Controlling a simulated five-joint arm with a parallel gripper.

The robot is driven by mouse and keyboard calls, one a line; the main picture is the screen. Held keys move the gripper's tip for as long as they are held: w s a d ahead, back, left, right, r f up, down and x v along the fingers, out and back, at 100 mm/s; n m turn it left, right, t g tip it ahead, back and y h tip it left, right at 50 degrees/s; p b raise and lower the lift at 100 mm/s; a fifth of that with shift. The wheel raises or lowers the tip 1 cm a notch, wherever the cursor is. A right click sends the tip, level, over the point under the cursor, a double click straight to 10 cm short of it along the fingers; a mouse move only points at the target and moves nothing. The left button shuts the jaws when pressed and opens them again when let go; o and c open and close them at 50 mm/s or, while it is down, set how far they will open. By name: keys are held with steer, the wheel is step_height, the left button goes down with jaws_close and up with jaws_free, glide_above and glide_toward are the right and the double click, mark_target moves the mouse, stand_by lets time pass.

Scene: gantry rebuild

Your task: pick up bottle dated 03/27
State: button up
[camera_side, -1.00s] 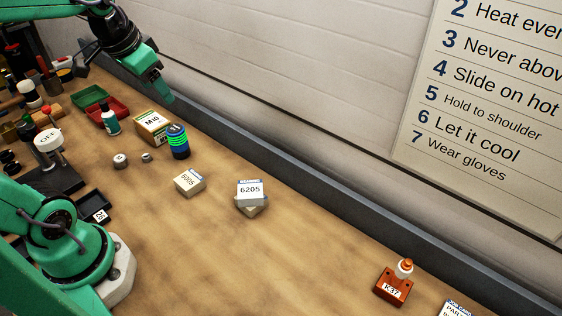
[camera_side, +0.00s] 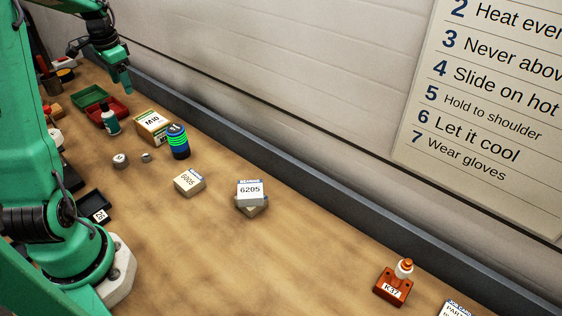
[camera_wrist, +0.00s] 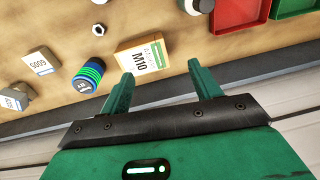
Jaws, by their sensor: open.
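A small dark teal bottle (camera_side: 111,122) with a pale label stands beside the red tray in the side view. It shows partly at the top edge of the wrist view (camera_wrist: 197,5). No date is readable on it. A small white bottle-like thing with an orange top (camera_side: 404,268) stands in an orange holder marked K37 at the lower right. My gripper (camera_side: 122,84) is at the upper left of the side view, near the trays and the wall. In the wrist view its two fingers (camera_wrist: 162,74) are apart with nothing between them.
A red tray (camera_side: 122,106) and green tray (camera_side: 88,97) lie near the bottle. The M10 box (camera_side: 152,127) and blue-green cylinder (camera_side: 178,142) stand to its right. Boxes marked 6005 (camera_side: 189,183) and 6205 (camera_side: 250,192) sit mid-bench. A grey ledge (camera_side: 330,207) borders the wall.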

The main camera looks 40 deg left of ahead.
mark_target(103, 102)
steer(key=shift+g+h, duration=0.3)
steer(key=shift+h, duration=0.1)
steer(key=s+a+f, duration=0.1)
steer(key=a+f, duration=0.1)
steer(key=a, duration=0.1)
steer(key=s+a+f, duration=0.3)
steer(key=a+f, duration=0.1)
steer(key=a, duration=0.1)
steer(key=shift+s+a, duration=0.15)
steer(key=shift+a, duration=0.2)
steer(key=shift+s+f, duration=0.15)
steer(key=shift+f, duration=3.8)
steer(key=c, duration=1.1)
